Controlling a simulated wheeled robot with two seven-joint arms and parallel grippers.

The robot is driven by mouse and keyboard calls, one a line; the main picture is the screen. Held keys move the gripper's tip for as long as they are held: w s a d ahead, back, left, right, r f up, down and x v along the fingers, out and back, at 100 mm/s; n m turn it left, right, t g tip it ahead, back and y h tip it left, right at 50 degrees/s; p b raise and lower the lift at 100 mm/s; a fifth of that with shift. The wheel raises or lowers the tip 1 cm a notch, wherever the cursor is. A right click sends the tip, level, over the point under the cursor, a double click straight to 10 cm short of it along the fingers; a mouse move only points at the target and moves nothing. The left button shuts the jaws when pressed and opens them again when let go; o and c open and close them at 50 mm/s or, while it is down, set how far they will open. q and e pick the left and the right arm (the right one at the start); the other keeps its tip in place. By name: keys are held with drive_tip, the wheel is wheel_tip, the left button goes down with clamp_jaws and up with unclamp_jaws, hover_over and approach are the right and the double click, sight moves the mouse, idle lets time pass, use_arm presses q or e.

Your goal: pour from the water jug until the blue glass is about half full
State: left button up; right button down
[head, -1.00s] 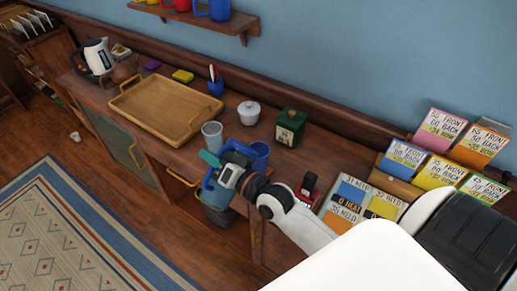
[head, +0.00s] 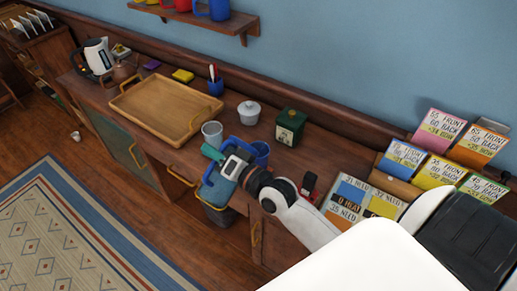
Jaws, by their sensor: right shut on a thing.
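My right gripper (head: 226,160) reaches in from the lower right and is shut on the water jug (head: 218,187), a grey-blue vessel with bright blue edging, at the desk's front edge. The gripper hides part of the jug, so its tilt and contents are unclear. The blue glass (head: 262,148) stands upright on the desk just right of the gripper, partly hidden by it. I cannot tell its water level. A clear pale glass (head: 212,130) stands just behind the gripper. My left gripper is not in view.
A wooden tray (head: 150,108) lies left on the desk (head: 318,150). A white lidded pot (head: 249,112) and a green canister (head: 290,127) stand behind the glasses. Cards (head: 362,203) and a small red item (head: 309,183) are right. A dark bin (head: 220,217) stands below the front edge.

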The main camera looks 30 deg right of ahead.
drive_tip(key=shift+w+d+r+m, duration=0.15)
drive_tip(key=shift+d+r+m, duration=0.4)
drive_tip(key=shift+r, duration=0.2)
idle(1.6)
drive_tip(key=shift+w+d+r+m+p, duration=0.15)
drive_tip(key=shift+r+m+p, duration=0.1)
drive_tip(key=shift+p, duration=0.15)
idle(1.1)
